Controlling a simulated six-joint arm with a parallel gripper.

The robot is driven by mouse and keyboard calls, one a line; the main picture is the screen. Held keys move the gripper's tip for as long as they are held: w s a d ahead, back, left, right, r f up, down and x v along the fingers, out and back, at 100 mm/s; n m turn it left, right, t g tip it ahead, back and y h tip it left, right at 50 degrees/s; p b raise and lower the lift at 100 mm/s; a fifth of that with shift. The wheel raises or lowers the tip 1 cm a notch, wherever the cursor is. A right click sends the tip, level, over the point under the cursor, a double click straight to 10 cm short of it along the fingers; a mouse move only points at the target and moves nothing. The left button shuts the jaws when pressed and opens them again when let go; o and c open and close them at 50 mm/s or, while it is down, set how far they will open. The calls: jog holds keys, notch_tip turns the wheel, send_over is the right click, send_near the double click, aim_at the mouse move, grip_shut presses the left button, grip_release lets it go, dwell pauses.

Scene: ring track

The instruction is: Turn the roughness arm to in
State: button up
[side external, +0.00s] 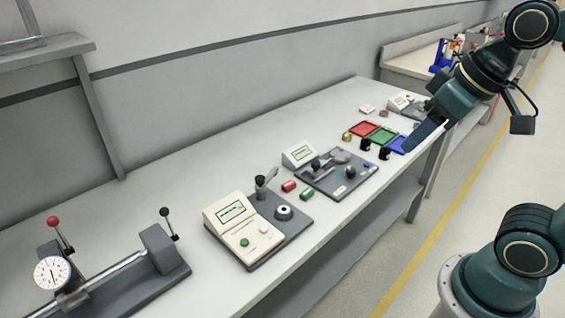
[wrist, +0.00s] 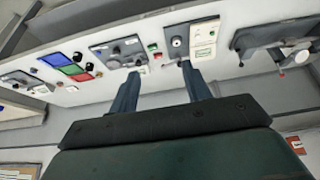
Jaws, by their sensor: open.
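Small instruments stand on dark plates on the long bench, and their labels are too small to read. The middle plate (side external: 350,185) bears a display box (side external: 299,154), a flat grey arm (side external: 340,156) and black knobs. Nearer, a cream box (side external: 236,226) stands beside an upright grey lever (side external: 267,182). I cannot tell for sure which part is the roughness arm. My gripper (side external: 424,138) is open and empty, above the bench's front edge near the coloured trays. In the wrist view its fingers (wrist: 160,72) are spread apart, with the middle plate (wrist: 115,48) beyond them.
Red, green and blue trays (side external: 383,135) lie beyond the middle plate, with black knobs (side external: 384,153) before them. A red cylinder (side external: 288,186) and a green cylinder (side external: 307,191) lie between the two instruments. A dial gauge (side external: 52,273) with levers stands at the near left. Bare bench (side external: 170,180) runs along the wall.

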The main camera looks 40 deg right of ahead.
jog(key=w+r+g, duration=0.1)
jog(key=w+r, duration=0.2)
jog(key=w, duration=0.8)
jog(key=n+g, duration=0.1)
jog(key=g, duration=0.3)
send_over(260, 177)
notch_tip(260, 177, down, 15)
jog(key=shift+a+r, duration=0.1)
notch_tip(260, 177, down, 14)
jog(key=shift+r, duration=0.1)
jog(key=shift+c, duration=0.2)
grip_shut()
